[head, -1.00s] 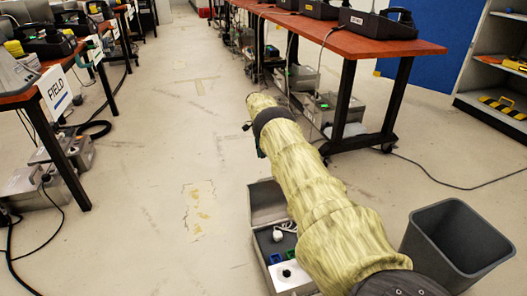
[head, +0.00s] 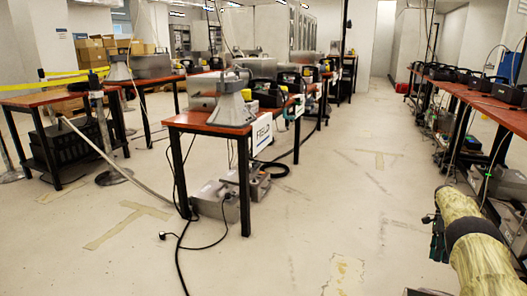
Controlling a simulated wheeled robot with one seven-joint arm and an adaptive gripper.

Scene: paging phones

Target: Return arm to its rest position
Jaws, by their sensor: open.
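My arm (head: 478,250), in a pale yellow, wrinkled sleeve with a dark band, reaches in from the lower right corner of the head view. A small dark green and black part shows at the left side of the band. The arm's far end is rounded and lies over bare floor, left of the right-hand row of tables. No fingertips can be made out. Nothing is seen held.
A red-topped table (head: 204,124) with a grey horn-shaped device (head: 232,104) stands left of centre. Grey boxes (head: 218,200) and black cables lie below it. Red-topped tables (head: 478,98) with black phones line the right. The aisle (head: 345,190) between is clear.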

